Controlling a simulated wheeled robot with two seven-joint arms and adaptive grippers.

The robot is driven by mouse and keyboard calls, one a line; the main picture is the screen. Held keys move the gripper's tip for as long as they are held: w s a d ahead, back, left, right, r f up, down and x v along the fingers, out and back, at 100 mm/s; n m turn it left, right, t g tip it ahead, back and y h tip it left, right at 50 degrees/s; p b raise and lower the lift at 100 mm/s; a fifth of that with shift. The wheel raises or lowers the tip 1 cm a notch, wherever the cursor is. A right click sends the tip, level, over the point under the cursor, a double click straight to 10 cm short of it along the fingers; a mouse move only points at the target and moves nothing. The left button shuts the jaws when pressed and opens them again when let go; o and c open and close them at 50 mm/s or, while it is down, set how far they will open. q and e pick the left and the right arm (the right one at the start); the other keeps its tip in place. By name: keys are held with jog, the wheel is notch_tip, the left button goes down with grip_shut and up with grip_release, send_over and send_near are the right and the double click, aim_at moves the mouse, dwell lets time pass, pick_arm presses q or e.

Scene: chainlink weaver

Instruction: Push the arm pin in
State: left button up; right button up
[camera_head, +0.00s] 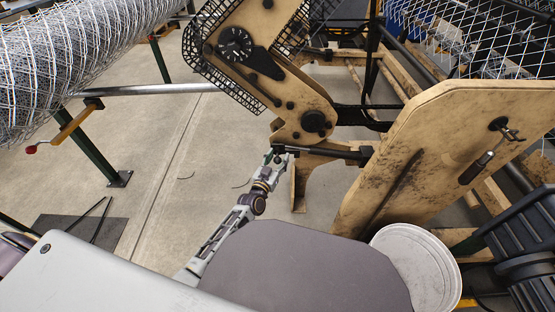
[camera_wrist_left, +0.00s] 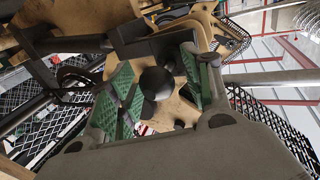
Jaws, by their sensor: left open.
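A tan machine arm (camera_head: 290,95) hangs down at the upper middle of the head view, with a dark round hub near its lower end. A dark horizontal rod (camera_head: 335,151) lies just below it. My left gripper (camera_head: 276,157) is by the rod's left end. In the left wrist view, a dark round knob (camera_wrist_left: 157,83), which looks like the arm pin, lies between the green finger pads of my left gripper (camera_wrist_left: 160,88). The fingers are open and apart around it. I cannot tell whether they touch it, or how deep the pin sits. My right gripper is not visible.
A tan side plate (camera_head: 430,150) with a handle stands right of the arm. A white round lid or bucket (camera_head: 418,262) is in front of it. A wire mesh roll (camera_head: 75,60) fills the upper left.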

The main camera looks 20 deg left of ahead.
pick_arm(q)
jog(key=s+a, duration=0.1)
jog(key=s, duration=1.1)
jog(key=shift+a, duration=0.2)
dwell(0.3)
dwell(0.7)
